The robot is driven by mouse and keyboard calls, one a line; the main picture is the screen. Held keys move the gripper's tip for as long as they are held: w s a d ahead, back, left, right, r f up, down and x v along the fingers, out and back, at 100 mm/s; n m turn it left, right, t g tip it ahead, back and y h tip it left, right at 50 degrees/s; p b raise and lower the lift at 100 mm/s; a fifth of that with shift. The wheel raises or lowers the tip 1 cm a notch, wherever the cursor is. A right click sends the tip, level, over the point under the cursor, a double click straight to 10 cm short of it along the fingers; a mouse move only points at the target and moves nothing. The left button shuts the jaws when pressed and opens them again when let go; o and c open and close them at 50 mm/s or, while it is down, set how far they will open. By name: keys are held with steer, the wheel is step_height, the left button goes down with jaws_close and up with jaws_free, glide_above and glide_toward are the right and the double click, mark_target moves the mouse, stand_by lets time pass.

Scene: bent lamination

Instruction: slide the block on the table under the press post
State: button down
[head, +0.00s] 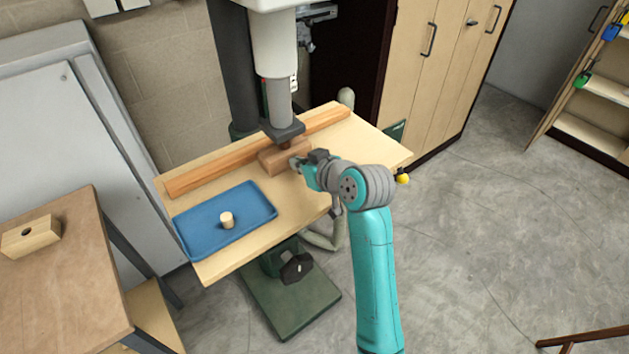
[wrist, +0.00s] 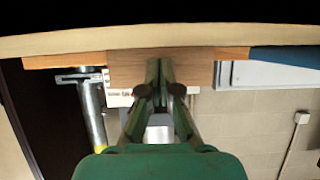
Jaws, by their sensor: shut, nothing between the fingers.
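The brown wooden block (head: 273,162) lies on the pale work table (head: 330,165), beside or against the long wooden strip. The dark foot of the press post (head: 283,130) shows just above the block and overlaps its top edge in the head view; the gap between them cannot be told. My gripper (head: 296,163) is shut and empty at the block's near face, at its right part. In the wrist view, which is upside down, the closed fingertips (wrist: 160,66) are in front of the block (wrist: 195,67). Whether they touch it is not clear.
The long wooden strip (head: 215,172) runs across the table behind the block. A blue tray (head: 250,205) with a small pale cylinder (head: 227,219) takes the table's left part. The table's right part is clear.

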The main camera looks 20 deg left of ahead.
steer(key=shift+w+a, duration=0.2)
steer(key=shift+s+d+r, duration=0.2)
steer(key=shift+s+d, duration=0.75)
steer(key=shift+d, duration=0.25)
steer(key=shift+s+d+r, duration=0.15)
steer(key=shift+s+d, duration=0.75)
steer(key=shift+d, duration=0.25)
steer(key=shift+s+d+r, duration=0.2)
steer(key=shift+s+d, duration=0.75)
steer(key=shift+d, duration=0.25)
